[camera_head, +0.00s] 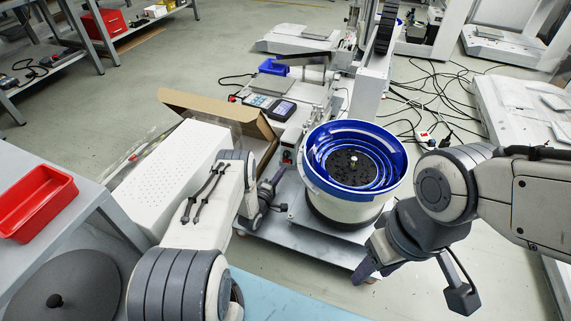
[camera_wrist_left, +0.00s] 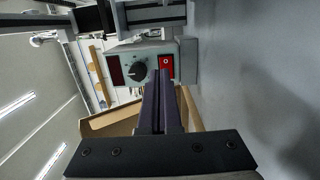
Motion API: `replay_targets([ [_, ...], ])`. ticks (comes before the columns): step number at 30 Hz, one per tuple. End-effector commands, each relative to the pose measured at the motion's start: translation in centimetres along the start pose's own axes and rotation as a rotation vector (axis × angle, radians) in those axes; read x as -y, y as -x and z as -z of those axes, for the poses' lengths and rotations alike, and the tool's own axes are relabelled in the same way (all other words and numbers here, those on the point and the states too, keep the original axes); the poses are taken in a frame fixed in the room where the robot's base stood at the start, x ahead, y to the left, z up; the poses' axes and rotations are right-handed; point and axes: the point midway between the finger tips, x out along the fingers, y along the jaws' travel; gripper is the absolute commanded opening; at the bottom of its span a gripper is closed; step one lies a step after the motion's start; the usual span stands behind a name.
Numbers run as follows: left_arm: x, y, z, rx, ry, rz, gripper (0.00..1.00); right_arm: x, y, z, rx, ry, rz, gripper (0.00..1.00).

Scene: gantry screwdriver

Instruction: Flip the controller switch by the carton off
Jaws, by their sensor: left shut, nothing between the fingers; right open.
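In the left wrist view, a grey controller box (camera_wrist_left: 148,50) faces me with a black dial (camera_wrist_left: 138,69), a dark display and a red rocker switch (camera_wrist_left: 166,66) at its right. My left gripper (camera_wrist_left: 162,74) is shut and empty, its tips in front of the panel between dial and switch. I cannot tell whether they touch it, or which way the switch is set. The open brown carton (camera_head: 205,106) lies beyond my left arm in the head view, where my left gripper (camera_head: 277,178) points toward the machine. My right gripper (camera_head: 412,284) is open and empty.
A blue-lined bowl feeder (camera_head: 353,131) stands on the machine base to the right of my left gripper. A white perforated box (camera_head: 178,165) lies left of it. A red tray (camera_head: 35,203) sits on the left table. Cables (camera_head: 425,90) lie on the floor behind.

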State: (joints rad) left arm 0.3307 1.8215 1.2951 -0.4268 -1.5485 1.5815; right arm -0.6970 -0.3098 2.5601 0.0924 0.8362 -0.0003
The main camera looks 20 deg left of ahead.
Motion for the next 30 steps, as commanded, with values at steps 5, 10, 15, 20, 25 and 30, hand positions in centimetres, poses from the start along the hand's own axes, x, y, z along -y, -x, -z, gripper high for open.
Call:
replay_targets([
  [5, -0.4, 3.8, 0.0, -0.001, 0.003, 0.006, 0.0, 0.2, 2.6, 0.1, -0.001, 0.0, 0.0, 0.5],
  [10, -0.2, 6.1, 0.0, 0.0, 0.003, 0.004, 0.0, 0.2, 3.5, 0.2, -0.001, 0.0, 0.0, 0.5],
  [15, 0.0, 6.9, -0.1, 0.003, 0.001, 0.003, 0.0, 0.3, 3.6, 0.2, 0.0, 0.0, 0.0, 0.5],
  [20, 0.1, 6.9, -0.1, 0.003, 0.001, 0.002, 0.0, 0.3, 3.6, 0.2, 0.0, 0.0, 0.0, 0.5],
  [25, 0.1, 6.9, -0.1, 0.003, 0.001, 0.002, 0.0, 0.3, 3.6, 0.2, 0.0, 0.0, 0.0, 0.5],
  [30, 0.0, 6.9, -0.1, 0.003, 0.0, 0.003, 0.0, 0.3, 3.6, 0.2, 0.0, 0.0, 0.0, 0.5],
])
